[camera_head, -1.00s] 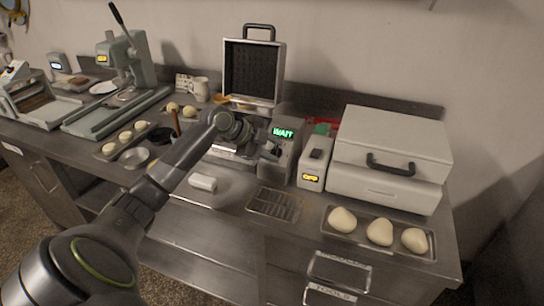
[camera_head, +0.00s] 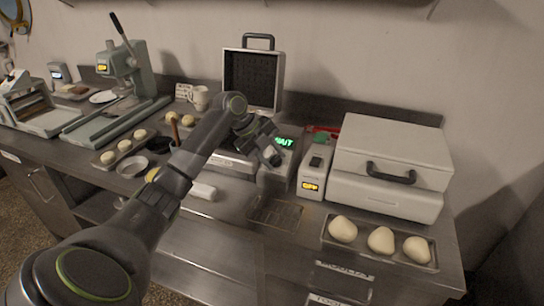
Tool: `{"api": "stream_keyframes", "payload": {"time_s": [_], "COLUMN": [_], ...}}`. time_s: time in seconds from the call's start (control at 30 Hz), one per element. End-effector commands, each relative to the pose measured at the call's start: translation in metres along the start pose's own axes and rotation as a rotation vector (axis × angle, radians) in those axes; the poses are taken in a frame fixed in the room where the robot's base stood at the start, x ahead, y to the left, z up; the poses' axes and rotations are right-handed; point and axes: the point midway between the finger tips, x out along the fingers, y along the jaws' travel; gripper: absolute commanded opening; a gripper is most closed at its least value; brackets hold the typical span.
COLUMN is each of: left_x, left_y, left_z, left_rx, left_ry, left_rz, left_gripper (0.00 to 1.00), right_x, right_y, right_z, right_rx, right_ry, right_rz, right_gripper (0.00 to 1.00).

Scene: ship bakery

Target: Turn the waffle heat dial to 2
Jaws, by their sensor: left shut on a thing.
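The waffle iron stands at the back middle of the counter, its dark gridded lid (camera_head: 252,80) raised open. Its control box (camera_head: 280,172) is on the right side, with a green lit display (camera_head: 285,141) that appears to read WAIT. My left gripper (camera_head: 273,156) is at the front of this box, just below the display, shut on a small part there, most likely the heat dial. The dial and its markings are hidden or too small to read. My right gripper is not in view.
A tray of dough balls (camera_head: 381,240) and a wire rack (camera_head: 274,212) lie in front. A press (camera_head: 128,70) stands left.

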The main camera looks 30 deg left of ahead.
Motion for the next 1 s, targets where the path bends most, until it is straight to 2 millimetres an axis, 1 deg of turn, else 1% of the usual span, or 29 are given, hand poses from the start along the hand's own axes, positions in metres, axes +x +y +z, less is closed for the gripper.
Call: {"api": "stream_keyframes", "payload": {"time_s": [0.4,0.43,0.6,0.87,1.0], "left_x": [0.001,0.001,0.001,0.0,-0.009], "left_y": [0.001,0.001,0.001,0.0,0.0], "left_z": [0.0,0.0,0.0,0.0,0.001], "left_rx": [0.005,0.005,0.005,0.005,0.005], "left_ry": [-0.001,-0.001,-0.001,-0.001,-0.003], "left_rz": [0.005,0.005,0.005,0.004,0.003], "left_gripper": [0.12,0.36,0.56,0.56,0.56], "right_x": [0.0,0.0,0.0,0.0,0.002], "right_y": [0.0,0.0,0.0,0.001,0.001], "right_z": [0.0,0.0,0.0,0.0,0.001], "right_rx": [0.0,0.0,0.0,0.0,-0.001], "right_ry": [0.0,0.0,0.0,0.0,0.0], "right_rz": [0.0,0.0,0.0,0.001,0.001], "right_gripper": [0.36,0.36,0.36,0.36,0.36]}}
